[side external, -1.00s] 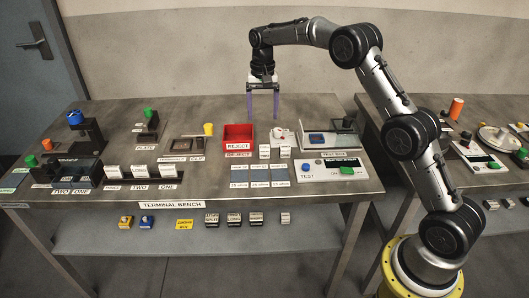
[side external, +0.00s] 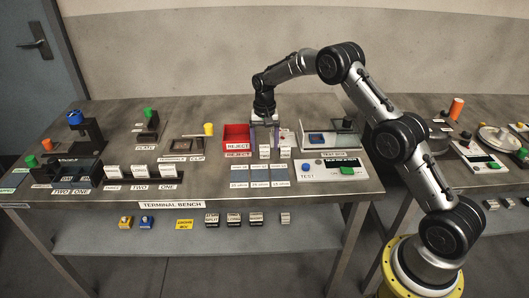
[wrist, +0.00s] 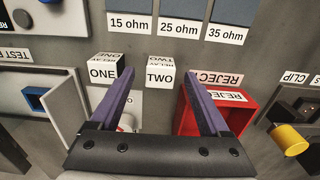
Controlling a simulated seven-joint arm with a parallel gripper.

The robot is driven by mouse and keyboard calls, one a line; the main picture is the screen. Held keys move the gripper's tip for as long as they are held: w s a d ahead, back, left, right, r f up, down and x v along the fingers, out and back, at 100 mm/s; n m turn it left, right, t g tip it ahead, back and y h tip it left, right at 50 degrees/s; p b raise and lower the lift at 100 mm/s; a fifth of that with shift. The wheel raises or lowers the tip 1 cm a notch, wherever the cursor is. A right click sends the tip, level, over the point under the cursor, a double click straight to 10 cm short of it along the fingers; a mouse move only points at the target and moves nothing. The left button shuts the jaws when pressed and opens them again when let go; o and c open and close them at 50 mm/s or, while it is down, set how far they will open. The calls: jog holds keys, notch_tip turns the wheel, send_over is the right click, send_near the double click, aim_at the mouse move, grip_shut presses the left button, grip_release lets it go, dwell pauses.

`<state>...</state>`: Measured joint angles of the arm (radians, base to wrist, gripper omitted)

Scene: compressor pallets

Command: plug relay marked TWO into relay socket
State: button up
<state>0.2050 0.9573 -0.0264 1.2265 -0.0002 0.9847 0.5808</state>
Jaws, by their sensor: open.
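The relay marked TWO (wrist: 160,73) is a small white block with black lettering. In the wrist view it shows between and just beyond my fingertips. My gripper also shows in the wrist view (wrist: 160,80). The relay socket is not clearly identifiable; a pale fixture (wrist: 126,122) with a red part lies partly behind a finger.
Relay ONE (wrist: 104,72) stands close beside TWO. The red REJECT bin (wrist: 237,108) is on TWO's other side. The test box (side external: 331,141) and the TEST panel (side external: 331,170) are to the right.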

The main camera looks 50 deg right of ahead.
jog(key=shift+f, duration=0.5)
grip_shut()
jog(key=shift+r, duration=0.15)
